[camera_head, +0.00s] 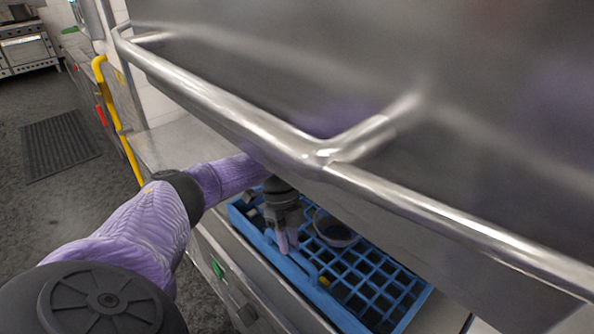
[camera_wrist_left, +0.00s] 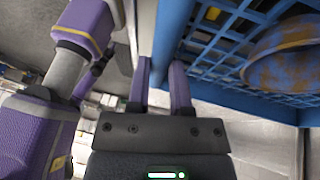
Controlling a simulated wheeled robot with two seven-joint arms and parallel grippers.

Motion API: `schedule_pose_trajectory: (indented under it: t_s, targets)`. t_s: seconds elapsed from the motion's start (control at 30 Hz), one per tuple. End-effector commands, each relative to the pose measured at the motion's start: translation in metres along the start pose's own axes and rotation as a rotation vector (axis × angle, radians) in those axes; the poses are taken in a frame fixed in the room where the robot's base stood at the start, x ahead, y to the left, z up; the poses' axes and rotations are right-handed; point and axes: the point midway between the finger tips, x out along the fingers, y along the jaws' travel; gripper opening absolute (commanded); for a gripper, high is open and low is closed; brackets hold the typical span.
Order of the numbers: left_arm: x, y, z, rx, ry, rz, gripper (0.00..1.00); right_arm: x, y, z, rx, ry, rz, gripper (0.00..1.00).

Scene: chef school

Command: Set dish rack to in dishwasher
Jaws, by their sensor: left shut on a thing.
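A blue dish rack (camera_head: 375,277) with a grid floor lies on the metal surface under the raised dishwasher hood (camera_head: 420,140). A round bowl (camera_head: 335,230) sits in the rack; in the left wrist view the bowl (camera_wrist_left: 285,55) looks brownish with grey-blue patches. My left gripper (camera_head: 287,243) reaches down under the hood at the rack's near edge. In the left wrist view its two purple fingers (camera_wrist_left: 162,80) are shut on the blue rack wall between them. The far part of the rack is hidden behind the hood. My right gripper is not in view.
A steel bar handle (camera_head: 230,108) runs across the hood's front, above my left arm. The floor at left has a dark mat (camera_head: 60,145), and ovens (camera_head: 28,48) stand far back.

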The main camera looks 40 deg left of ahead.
Motion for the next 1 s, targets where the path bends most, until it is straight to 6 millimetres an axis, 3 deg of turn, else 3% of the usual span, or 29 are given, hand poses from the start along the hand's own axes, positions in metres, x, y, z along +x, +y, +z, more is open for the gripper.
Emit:
schedule_pose_trajectory:
  t_s: [0.47,0.5,0.63,0.9,1.0]
  targets:
    - [-0.002,0.0,0.003,0.001,0.0,-0.001,0.0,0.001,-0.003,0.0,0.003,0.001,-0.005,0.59]
    - [-0.002,0.0,0.003,0.001,0.0,-0.001,0.32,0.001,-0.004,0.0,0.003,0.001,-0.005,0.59]
    - [-0.001,0.0,0.003,0.001,0.0,0.0,0.6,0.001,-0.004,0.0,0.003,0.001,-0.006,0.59]
    - [-0.002,0.0,0.003,0.001,0.0,0.001,0.61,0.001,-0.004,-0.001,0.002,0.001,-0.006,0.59]
    - [-0.012,-0.001,0.003,0.001,0.0,-0.001,0.61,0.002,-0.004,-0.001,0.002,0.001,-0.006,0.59]
